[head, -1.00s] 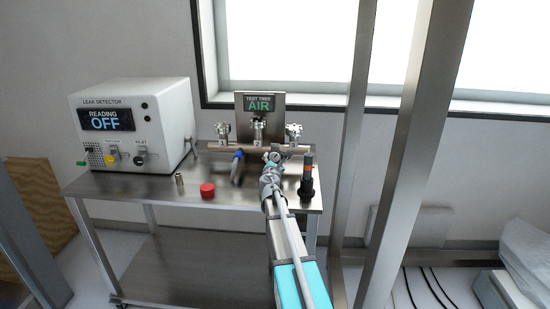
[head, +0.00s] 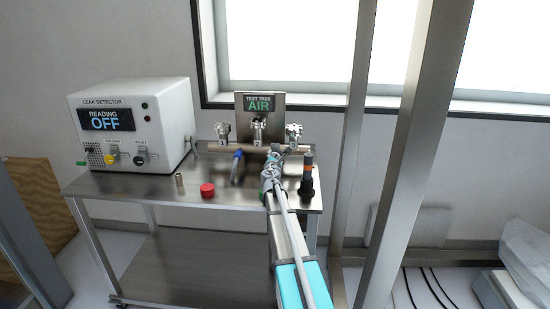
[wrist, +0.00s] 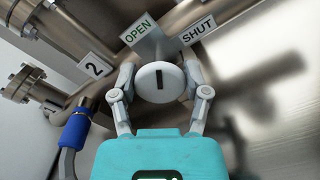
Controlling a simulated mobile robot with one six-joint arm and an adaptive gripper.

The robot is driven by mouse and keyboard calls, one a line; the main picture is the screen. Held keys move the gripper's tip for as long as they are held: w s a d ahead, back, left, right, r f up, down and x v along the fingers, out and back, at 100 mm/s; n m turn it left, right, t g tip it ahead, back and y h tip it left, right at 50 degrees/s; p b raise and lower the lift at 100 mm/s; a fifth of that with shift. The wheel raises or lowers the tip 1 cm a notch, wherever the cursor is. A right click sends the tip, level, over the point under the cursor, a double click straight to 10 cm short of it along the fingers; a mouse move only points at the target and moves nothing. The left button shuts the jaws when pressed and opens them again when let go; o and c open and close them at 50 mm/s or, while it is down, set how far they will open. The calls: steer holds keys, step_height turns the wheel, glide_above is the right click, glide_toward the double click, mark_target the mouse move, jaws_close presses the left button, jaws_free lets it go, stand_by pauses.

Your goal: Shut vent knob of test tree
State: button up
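The test tree (head: 262,148) stands at the back of the steel cart, its sign reading AIR. In the wrist view, its vent knob (wrist: 159,81) is a round pale knob with a dark slot. The slot runs upright in the picture, below and between the OPEN label (wrist: 138,33) and the SHUT label (wrist: 198,33). My gripper (wrist: 160,74) has one finger on each side of the knob, with narrow gaps seeming to show. The fingertips reach past the knob's face and are partly hidden. In the head view my gripper (head: 278,152) is at the tree's right part, covering the knob.
The leak detector (head: 130,124) reads OFF at the cart's left. A red cap (head: 207,190) and a small metal cylinder (head: 180,184) stand in front. A black post with an orange band (head: 307,178) is close right of my gripper. A blue-collared hose (wrist: 75,130) hangs at left.

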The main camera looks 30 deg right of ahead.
steer(key=c, duration=0.4)
steer(key=shift+m, duration=0.4)
steer(key=m, duration=0.4)
steer(key=shift+d+m, duration=0.1)
steer(key=shift+m, duration=0.3)
steer(key=m, duration=0.5)
steer(key=shift+f, duration=0.15)
steer(key=o, duration=1.1)
steer(key=shift+o, duration=0.2)
